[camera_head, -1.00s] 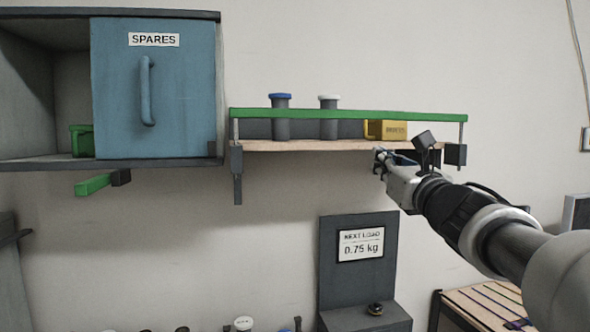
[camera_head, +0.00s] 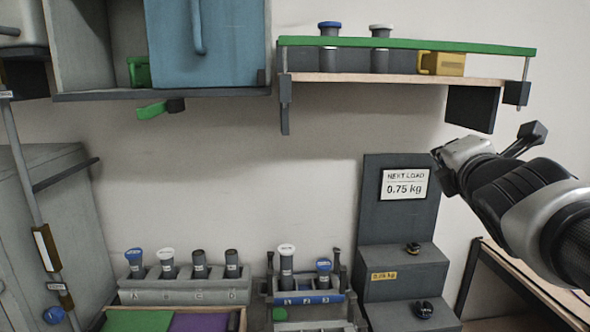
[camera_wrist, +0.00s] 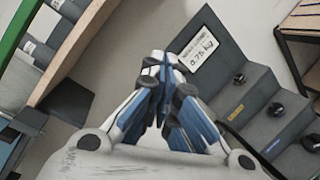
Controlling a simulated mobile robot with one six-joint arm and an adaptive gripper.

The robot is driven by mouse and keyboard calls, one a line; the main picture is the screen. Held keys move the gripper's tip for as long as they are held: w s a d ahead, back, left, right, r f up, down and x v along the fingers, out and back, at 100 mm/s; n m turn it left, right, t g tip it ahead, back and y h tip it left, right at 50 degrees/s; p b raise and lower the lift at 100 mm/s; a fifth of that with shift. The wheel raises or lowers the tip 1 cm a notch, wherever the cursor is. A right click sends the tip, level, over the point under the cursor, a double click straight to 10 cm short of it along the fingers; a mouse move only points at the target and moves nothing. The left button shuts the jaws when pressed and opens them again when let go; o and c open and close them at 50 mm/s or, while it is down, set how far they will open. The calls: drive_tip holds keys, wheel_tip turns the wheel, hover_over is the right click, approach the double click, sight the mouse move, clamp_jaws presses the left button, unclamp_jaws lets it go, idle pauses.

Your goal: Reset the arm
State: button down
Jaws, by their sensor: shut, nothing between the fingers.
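My gripper (camera_head: 440,165) is at the right of the head view, below the right end of the wooden shelf and just right of the sign panel. It points away from me, and its fingertips are small and partly hidden there. In the wrist view my gripper (camera_wrist: 163,75) shows its blue and white fingers drawn together with nothing between them. It touches nothing that I can see. My arm (camera_head: 540,200) reaches in from the right edge.
A shelf (camera_head: 400,78) with a green rail holds two capped cylinders and a yellow block (camera_head: 441,64). A stepped grey stand (camera_head: 400,258) with a "NEXT LOAD 0.75 kg" sign (camera_head: 404,185) is below. Racks of capped cylinders (camera_head: 185,290) stand lower left. A blue SPARES door (camera_head: 208,50) is upper left.

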drive_tip(key=s+a+f+m+g+y, duration=0.1)
drive_tip(key=s+a+f+m+g, duration=0.3)
drive_tip(key=s+f+m, duration=0.3)
drive_tip(key=s+a+f+m+g+y, duration=0.1)
drive_tip(key=s+a+f+m+g, duration=0.3)
drive_tip(key=s+f+m, duration=0.3)
drive_tip(key=s+a+f+m+g+y, duration=0.2)
drive_tip(key=s+a+f+m+g, duration=0.2)
drive_tip(key=s+f, duration=1)
wheel_tip(320, 180, down, 2)
drive_tip(key=a+m, duration=0.1)
drive_tip(key=m, duration=0.2)
drive_tip(key=shift+s+a+f, duration=0.15)
drive_tip(key=shift+a+f, duration=0.1)
drive_tip(key=shift+a, duration=0.15)
